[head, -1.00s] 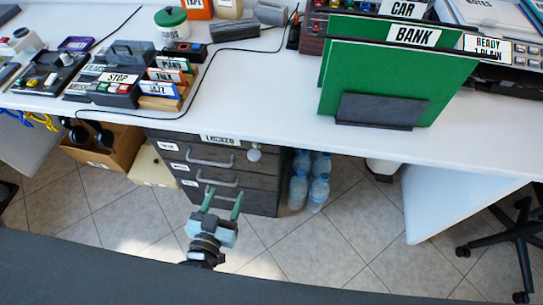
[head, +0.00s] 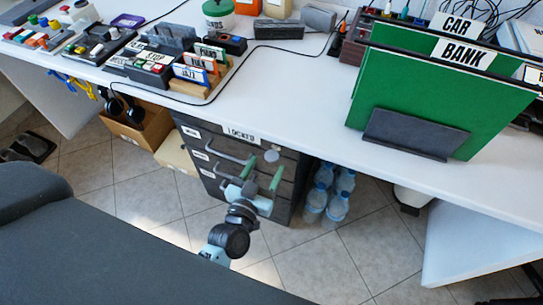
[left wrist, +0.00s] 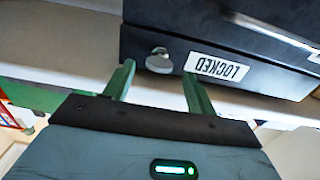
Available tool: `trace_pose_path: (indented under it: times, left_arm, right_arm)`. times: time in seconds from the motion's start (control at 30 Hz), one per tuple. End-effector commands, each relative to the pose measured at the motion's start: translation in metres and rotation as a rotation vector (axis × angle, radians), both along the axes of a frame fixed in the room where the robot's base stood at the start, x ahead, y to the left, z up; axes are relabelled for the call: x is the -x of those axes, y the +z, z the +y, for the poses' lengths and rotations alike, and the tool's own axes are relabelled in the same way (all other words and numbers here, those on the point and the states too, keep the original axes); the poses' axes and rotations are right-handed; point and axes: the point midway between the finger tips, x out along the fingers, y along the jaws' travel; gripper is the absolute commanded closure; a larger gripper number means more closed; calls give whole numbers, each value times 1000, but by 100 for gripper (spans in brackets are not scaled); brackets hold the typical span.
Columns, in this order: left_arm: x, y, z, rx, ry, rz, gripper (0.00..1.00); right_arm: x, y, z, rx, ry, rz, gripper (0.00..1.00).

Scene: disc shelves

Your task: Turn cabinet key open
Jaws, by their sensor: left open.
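The dark cabinet (head: 213,171) stands under the white desk, with a "LOCKED" label (head: 241,134) on its top edge. The round silver key (head: 271,156) sits at the top right of its front. In the left wrist view the key (left wrist: 159,61) shows upside down beside the "LOCKED" label (left wrist: 216,67). My left gripper (head: 262,171) is open and empty in front of the cabinet, just below the key. In the left wrist view its green fingers (left wrist: 157,88) point toward the key, one on each side, apart from it. My right gripper is not in view.
The white desk (head: 290,100) overhangs the cabinet. Water bottles (head: 328,192) stand right of it, and a cardboard box (head: 137,130) stands left. Drawer handles (head: 227,153) stick out from the front. Green folders (head: 430,95) stand on the desk; the tiled floor in front is clear.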

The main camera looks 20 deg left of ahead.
Motion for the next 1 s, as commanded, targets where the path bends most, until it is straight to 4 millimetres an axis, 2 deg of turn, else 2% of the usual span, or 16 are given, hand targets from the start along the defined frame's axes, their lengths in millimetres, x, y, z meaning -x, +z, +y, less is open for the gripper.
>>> trace_pose_path:
  times: [0.1, 0.3, 0.67, 0.77, 1.0]
  left_arm:
    - [-19, 0, -1, 2, 0, -1, 44]
    - [-38, -1, -1, 1, 0, 1, 44]
    - [-44, 0, -1, 1, 0, 2, 44]
    - [-44, 0, -2, 1, 0, 2, 54]
    - [-43, 0, -1, 1, 0, 1, 86]
  right_arm:
    - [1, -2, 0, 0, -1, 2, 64]
    - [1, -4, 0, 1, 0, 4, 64]
    - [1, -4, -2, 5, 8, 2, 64]
    - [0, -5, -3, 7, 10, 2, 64]
    - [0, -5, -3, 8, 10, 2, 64]
